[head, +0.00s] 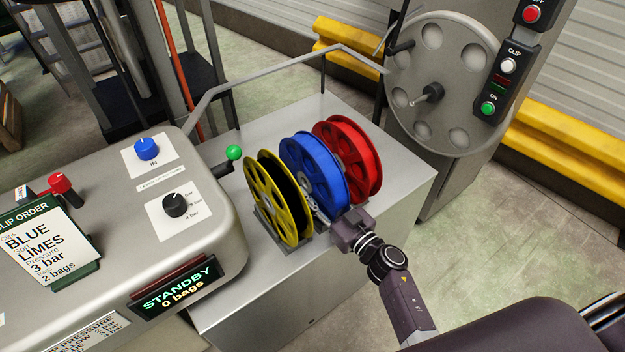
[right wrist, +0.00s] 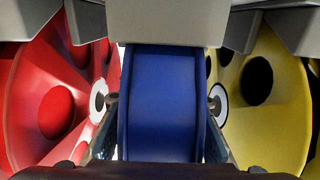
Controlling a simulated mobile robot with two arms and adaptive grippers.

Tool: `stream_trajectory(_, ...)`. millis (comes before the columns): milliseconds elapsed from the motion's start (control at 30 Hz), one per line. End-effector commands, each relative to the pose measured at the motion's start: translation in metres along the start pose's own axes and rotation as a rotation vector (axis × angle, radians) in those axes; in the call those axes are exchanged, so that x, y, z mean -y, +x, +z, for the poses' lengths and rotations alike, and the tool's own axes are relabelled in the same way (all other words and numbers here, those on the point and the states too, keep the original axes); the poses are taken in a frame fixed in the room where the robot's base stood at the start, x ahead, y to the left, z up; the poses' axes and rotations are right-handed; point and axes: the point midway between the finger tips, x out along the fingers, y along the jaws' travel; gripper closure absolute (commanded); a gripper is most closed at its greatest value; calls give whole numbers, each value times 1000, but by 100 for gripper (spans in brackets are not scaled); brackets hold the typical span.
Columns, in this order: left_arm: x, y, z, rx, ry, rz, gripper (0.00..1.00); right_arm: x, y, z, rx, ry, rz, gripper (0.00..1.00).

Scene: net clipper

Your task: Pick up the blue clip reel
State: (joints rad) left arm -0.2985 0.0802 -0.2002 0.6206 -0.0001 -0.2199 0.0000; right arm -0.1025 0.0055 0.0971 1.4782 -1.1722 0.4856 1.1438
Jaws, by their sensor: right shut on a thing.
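The blue clip reel (head: 312,172) stands upright between the yellow reel (head: 264,205) and the red reel (head: 366,155) on the grey metal cabinet top. My right gripper (head: 336,218) reaches in from the lower right and is shut on the blue reel at its near side. In the right wrist view, the blue reel's rim (right wrist: 160,105) fills the middle, with a finger along each side. The red reel (right wrist: 45,105) is at left there and the yellow reel (right wrist: 262,100) at right. My left gripper is not in view.
A machine housing with a STANDBY display (head: 178,288) and a green-knobbed lever (head: 233,153) stands left of the reels. A bent metal rail (head: 270,68) runs behind them. A large grey wheel (head: 440,85) stands behind right. The cabinet top (head: 405,180) is bare at right.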

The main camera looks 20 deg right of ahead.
Motion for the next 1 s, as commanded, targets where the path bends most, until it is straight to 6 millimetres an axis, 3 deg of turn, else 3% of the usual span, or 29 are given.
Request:
stream_trajectory(167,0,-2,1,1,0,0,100,0,0,-4,-3,-1,-1,100)
stream_trajectory(367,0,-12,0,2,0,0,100,0,0,-24,-3,-5,-2,100)
stream_trajectory(567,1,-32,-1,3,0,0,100,0,0,-66,-4,-8,-4,100)
stream_trajectory(800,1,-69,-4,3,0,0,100,0,0,-133,-3,-8,-5,100)
stream_trajectory(1000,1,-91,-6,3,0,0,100,0,0,-176,-3,-5,-4,100)
